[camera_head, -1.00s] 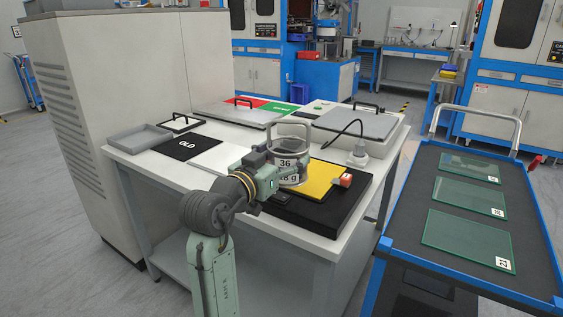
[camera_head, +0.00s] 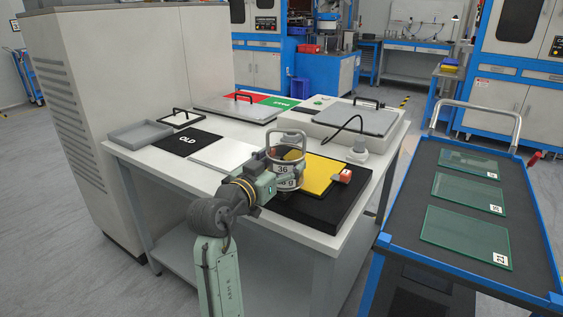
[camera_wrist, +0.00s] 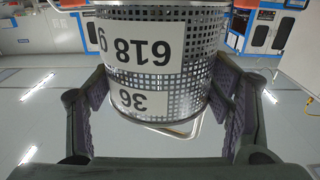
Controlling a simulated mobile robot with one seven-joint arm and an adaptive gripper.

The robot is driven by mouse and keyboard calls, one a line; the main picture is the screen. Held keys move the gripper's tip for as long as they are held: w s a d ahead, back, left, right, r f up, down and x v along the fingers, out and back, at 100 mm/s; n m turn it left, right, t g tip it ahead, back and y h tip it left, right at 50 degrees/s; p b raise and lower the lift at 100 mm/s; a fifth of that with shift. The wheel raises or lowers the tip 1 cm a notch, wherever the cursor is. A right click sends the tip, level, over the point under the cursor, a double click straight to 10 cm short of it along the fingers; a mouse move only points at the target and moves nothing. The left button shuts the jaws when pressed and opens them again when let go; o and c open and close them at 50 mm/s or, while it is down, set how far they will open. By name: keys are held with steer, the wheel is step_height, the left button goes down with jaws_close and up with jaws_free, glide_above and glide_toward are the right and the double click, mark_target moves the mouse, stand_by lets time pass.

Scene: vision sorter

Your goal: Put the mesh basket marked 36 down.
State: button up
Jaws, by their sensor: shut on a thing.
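The mesh basket marked 36 (camera_head: 283,169) is a round metal basket with a raised loop handle and white labels reading 36 and 618 g. My gripper (camera_head: 268,184) is shut on its side and holds it over the left part of the yellow pad (camera_head: 318,174) on the black platform. The basket looks roughly upright; whether its base touches the pad I cannot tell. In the wrist view the basket (camera_wrist: 205,65) hangs inverted in the picture between both fingers of my gripper (camera_wrist: 165,95), with its labels upside down. A yellowish patch shows at its rim, unclear whether inside or behind.
An orange block with a white label (camera_head: 342,176) sits at the pad's right edge. A white pad (camera_head: 226,154), a black OLD pad (camera_head: 187,141) and a grey tray (camera_head: 140,133) lie left. A lidded box (camera_head: 352,122) stands behind. A cart with glass plates (camera_head: 465,236) is right.

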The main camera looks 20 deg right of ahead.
steer(key=shift+f+b, duration=0.3)
steer(key=shift+f, duration=0.1)
steer(key=o, duration=1.8)
steer(key=shift+r+p, duration=0.5)
steer(key=shift+s+a+r, duration=0.1)
steer(key=shift+a, duration=0.15)
steer(key=b+v, duration=0.2)
steer(key=v, duration=0.9)
steer(key=shift+s+a, duration=0.15)
steer(key=shift+s, duration=0.1)
